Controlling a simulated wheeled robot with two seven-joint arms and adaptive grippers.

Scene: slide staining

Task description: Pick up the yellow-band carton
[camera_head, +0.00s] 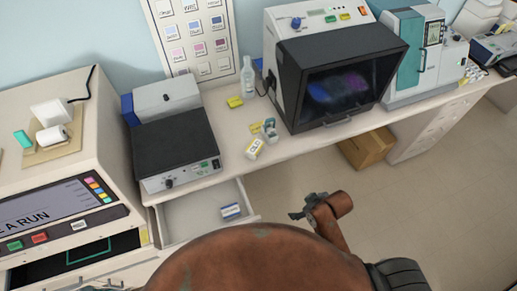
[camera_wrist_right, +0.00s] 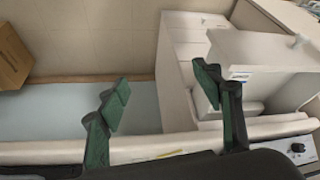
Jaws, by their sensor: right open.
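The yellow-band carton (camera_head: 255,147) is a small white box with a yellow band. It lies near the front edge of the bench, right of the black-topped device, in the head view. My right gripper (camera_head: 300,211) is in front of the bench, below and right of the carton and apart from it. In the right wrist view its two green-padded fingers (camera_wrist_right: 160,94) are spread with nothing between them. I cannot clearly pick out the yellow-band carton in that view. Small grey parts at the bottom left edge of the head view may be my left gripper (camera_head: 98,286), mostly cut off.
An open drawer (camera_head: 188,221) holds a blue-band carton (camera_head: 231,211), which also shows in the wrist view (camera_wrist_right: 240,76). A small container (camera_head: 270,129) and yellow items (camera_head: 235,102) sit behind the yellow-band carton. A black-hooded machine (camera_head: 340,80) stands to its right. A cardboard box (camera_head: 367,148) is on the floor.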

